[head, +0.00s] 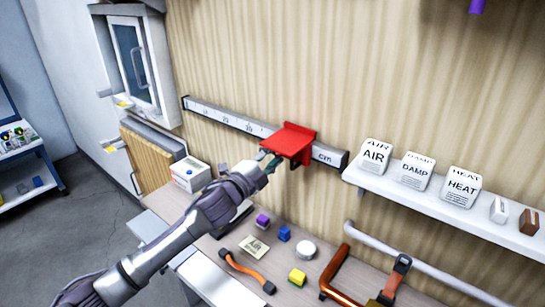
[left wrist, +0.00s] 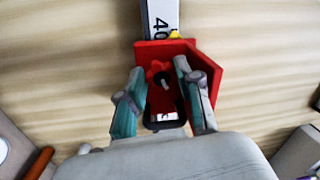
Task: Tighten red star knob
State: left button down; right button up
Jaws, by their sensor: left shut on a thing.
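A red slider bracket (head: 289,141) sits on a grey measuring rail (head: 233,119) fixed to the wooden wall. In the left wrist view the bracket (left wrist: 206,72) has a red star knob (left wrist: 156,69) with a dark centre on its face. My left gripper (head: 266,160) reaches the bracket's underside from the lower left. In the wrist view its two fingers (left wrist: 160,75) stand on either side of the star knob, shut on it. The knob is hidden in the head view. My right gripper is not in view.
A white shelf (head: 400,196) at right holds AIR, DAMP and HEAT boxes (head: 415,172). Below lie small blocks (head: 284,233), an AIR card (head: 254,247), a white round piece (head: 306,250) and an orange handle (head: 246,270). A window (head: 135,62) is at upper left.

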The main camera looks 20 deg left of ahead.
pick_arm(q)
jog(key=m, duration=0.6)
jog(key=shift+r+h, duration=0.1)
jog(key=shift+h, duration=0.2)
jog(key=m+h+p, duration=0.1)
jog(key=m, duration=0.4)
jog(key=shift+a+g, duration=0.1)
jog(key=shift+g, duration=0.2)
jog(key=shift+m, duration=0.4)
jog(key=c, duration=0.8)
grip_release()
jog(key=shift+w, duration=0.1)
jog(key=shift+r, duration=0.1)
jog(key=shift+s+a+f, duration=0.2)
jog(key=shift+s, duration=0.35)
jog(key=v, duration=0.6)
jog(key=shift+s+a, duration=0.15)
jog(key=shift+s, duration=0.25)
